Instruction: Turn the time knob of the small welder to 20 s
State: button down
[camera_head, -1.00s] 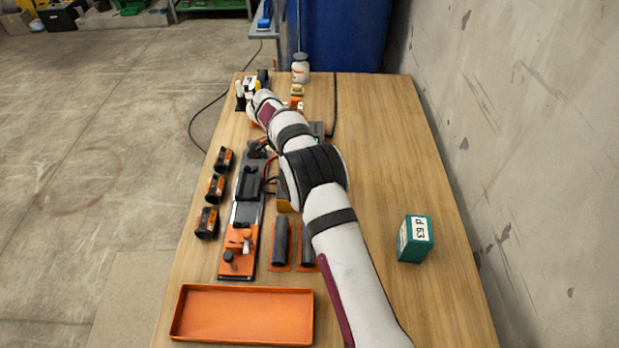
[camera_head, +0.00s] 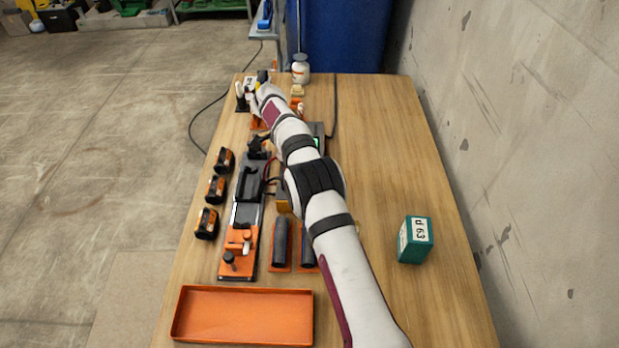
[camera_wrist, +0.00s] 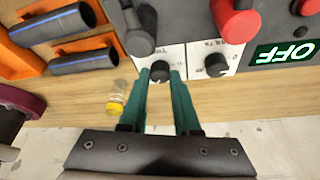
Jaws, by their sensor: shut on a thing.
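In the wrist view, the welder's panel (camera_wrist: 190,55) is seen upside down, with white label plates under two small dark knobs. My gripper (camera_wrist: 160,74) has its two green fingers on either side of the left small knob (camera_wrist: 160,70) and is shut on it. The label by this knob appears to read "Time", partly covered; its pointer and scale are too hidden to read. The second small knob (camera_wrist: 216,65) is free to the right. A green display (camera_wrist: 284,53) reads OFF. In the head view, my arm covers most of the welder (camera_head: 317,140) and my gripper is hidden.
Larger grey and red knobs (camera_wrist: 236,18) stand close to the fingers. Orange holders with dark pipes (camera_head: 281,243) and an orange tray (camera_head: 243,315) are nearer on the table. A green box (camera_head: 415,240) is at the right. The table's right side is mostly clear.

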jog(key=c, duration=0.6)
grip_release()
notch_tip(320, 180, up, 4)
jog(key=shift+r, duration=0.1)
jog(key=s+d+r, duration=0.1)
jog(key=d+r, duration=0.1)
jog(key=d, duration=0.1)
jog(key=s+d+r, duration=0.1)
jog(key=d+r, duration=0.1)
jog(key=d, duration=0.2)
jog(key=s+d+r, duration=0.1)
jog(key=d+r, duration=0.1)
jog(key=d, duration=0.2)
jog(key=shift+s+r, duration=0.35)
jog(key=shift+s, duration=0.05)
